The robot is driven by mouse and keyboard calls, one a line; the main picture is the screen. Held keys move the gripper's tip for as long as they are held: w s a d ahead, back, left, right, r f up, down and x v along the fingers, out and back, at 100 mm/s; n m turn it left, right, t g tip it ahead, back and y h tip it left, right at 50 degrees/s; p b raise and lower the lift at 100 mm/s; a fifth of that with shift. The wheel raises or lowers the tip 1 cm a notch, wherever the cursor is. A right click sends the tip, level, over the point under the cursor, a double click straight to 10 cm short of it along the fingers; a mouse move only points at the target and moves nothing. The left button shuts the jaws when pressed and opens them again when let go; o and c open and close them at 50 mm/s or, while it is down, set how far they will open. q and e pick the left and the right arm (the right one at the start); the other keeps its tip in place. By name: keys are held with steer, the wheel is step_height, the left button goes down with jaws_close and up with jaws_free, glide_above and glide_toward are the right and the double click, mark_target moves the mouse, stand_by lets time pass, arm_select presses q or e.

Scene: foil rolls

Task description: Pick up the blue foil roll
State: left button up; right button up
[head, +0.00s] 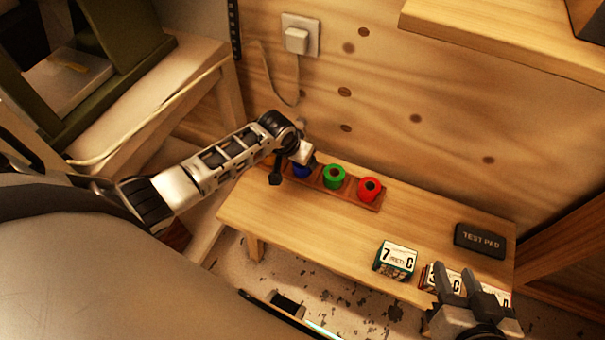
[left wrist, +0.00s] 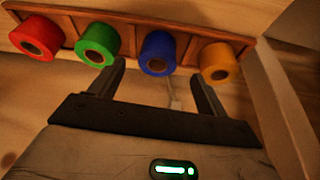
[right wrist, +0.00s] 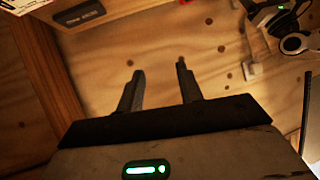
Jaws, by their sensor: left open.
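The blue foil roll (left wrist: 157,53) sits in a wooden rack (left wrist: 135,15) between the green roll (left wrist: 97,44) and the orange roll (left wrist: 218,63). In the head view only part of the blue roll (head: 301,172) shows beside my left gripper (head: 288,172). My left gripper (left wrist: 160,72) is open, with one finger toward the green side of the blue roll and the other toward the orange side. I cannot tell whether the fingers touch anything. My right gripper (head: 461,283) is open and empty at the lower right.
A red roll (head: 370,189) ends the rack on the wooden table (head: 300,222). A number box (head: 396,260), more boxes partly behind my right gripper, and a black test pad (head: 480,241) are on the right. A wooden wall with a plug (head: 297,39) stands behind. The table's middle is clear.

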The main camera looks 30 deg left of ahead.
arm_select(q)
steer(key=shift+w+f+b, duration=0.3)
steer(key=shift+f+b, duration=0.2)
steer(key=shift+f, duration=0.15)
steer(key=b+x, duration=0.5)
steer(key=b, duration=0.2)
steer(key=shift+d+r, duration=0.1)
steer(key=shift+w, duration=0.1)
arm_select(e)
steer(key=w+a+f+g+y, duration=0.1)
steer(key=a+f+g, duration=0.1)
steer(key=f, duration=1.1)
steer(key=shift+a+n+g, duration=0.3)
steer(key=shift+a, duration=0.2)
steer(key=shift+w+f, duration=0.1)
arm_select(q)
steer(key=c, duration=1.1)
